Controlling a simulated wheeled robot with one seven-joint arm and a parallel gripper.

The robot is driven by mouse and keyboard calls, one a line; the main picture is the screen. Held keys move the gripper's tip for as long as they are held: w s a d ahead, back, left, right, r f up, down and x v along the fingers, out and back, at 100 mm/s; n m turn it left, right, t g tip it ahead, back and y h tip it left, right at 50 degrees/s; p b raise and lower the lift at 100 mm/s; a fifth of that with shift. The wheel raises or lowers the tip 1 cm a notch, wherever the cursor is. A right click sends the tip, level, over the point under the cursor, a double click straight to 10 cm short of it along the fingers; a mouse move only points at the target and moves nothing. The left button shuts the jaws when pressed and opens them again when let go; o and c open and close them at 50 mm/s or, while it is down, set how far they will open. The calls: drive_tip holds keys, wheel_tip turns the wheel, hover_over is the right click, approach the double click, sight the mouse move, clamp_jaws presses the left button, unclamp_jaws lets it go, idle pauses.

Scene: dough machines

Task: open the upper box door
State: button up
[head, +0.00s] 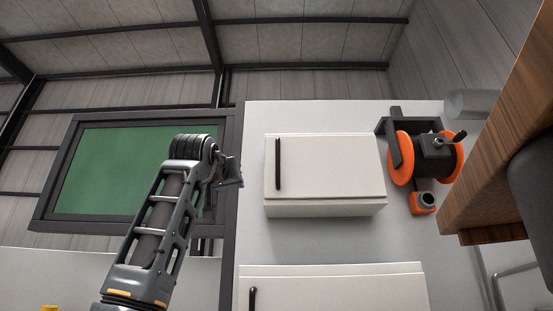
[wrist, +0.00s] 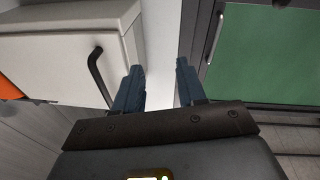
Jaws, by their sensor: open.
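The upper box is white, with a closed door (head: 325,165) facing me, in the head view. Its black vertical handle (head: 278,164) is near the door's left edge. In the wrist view the white door (wrist: 55,55) is at left, with its curved black handle (wrist: 98,78) left of the fingers. My gripper (head: 232,172) is left of the upper box in the head view, apart from the handle. In the wrist view my gripper (wrist: 158,84) is open, with nothing between its two blue fingers.
A lower white box (head: 335,288) with a black handle (head: 253,298) sits below. An orange and black machine (head: 425,158) is right of the upper box. A green panel in a dark frame (head: 115,165) is at left. A wooden surface (head: 505,150) juts in at right.

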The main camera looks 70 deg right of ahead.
sight(277, 157)
drive_tip(key=s+d+r+m+g+y, duration=0.1)
drive_tip(key=s+r+m+g, duration=0.15)
drive_tip(key=s+r, duration=0.75)
drive_tip(key=shift+m+t, duration=0.25)
drive_tip(key=d+p, duration=0.1)
drive_tip(key=d, duration=0.1)
drive_tip(key=d+p, duration=0.1)
drive_tip(key=d, duration=0.2)
drive_tip(key=w+d, duration=0.1)
drive_tip(key=d, duration=0.2)
drive_tip(key=shift+w+r+p, duration=0.1)
drive_tip(key=shift+p, duration=0.3)
drive_tip(key=shift+c, duration=0.2)
clamp_jaws()
